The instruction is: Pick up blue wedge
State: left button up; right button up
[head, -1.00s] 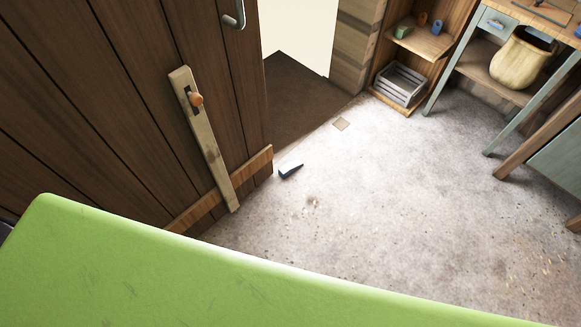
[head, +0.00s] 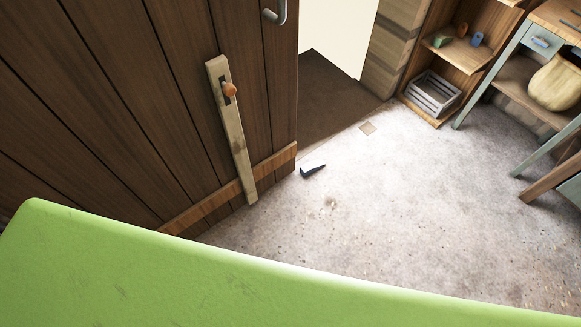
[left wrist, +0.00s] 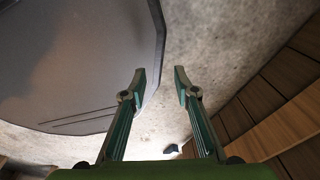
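The blue wedge (head: 313,170) lies on the concrete floor beside the lower free corner of the open wooden door (head: 130,110). It looks small and dark blue, with a pale, bright side. My left gripper (left wrist: 161,85) shows only in the left wrist view. My right gripper is in neither view.
A slatted crate (head: 433,95) stands in a low wooden shelf (head: 468,52) at the back right. A workbench (head: 535,50) with a sack (head: 557,84) is farther right. The doorway (head: 345,95) is open. The concrete floor (head: 420,200) is mostly clear.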

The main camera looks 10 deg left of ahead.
aim_at(307, 169)
jog(key=i+l+u, duration=0.15)
jog(key=u, duration=0.3)
jog(key=i+l+u, duration=0.2)
jog(key=u, duration=0.25)
jog(key=i+l+u, duration=0.15)
jog(key=l+u, duration=0.25)
jog(key=i+l+u, duration=0.1)
jog(key=u, duration=0.35)
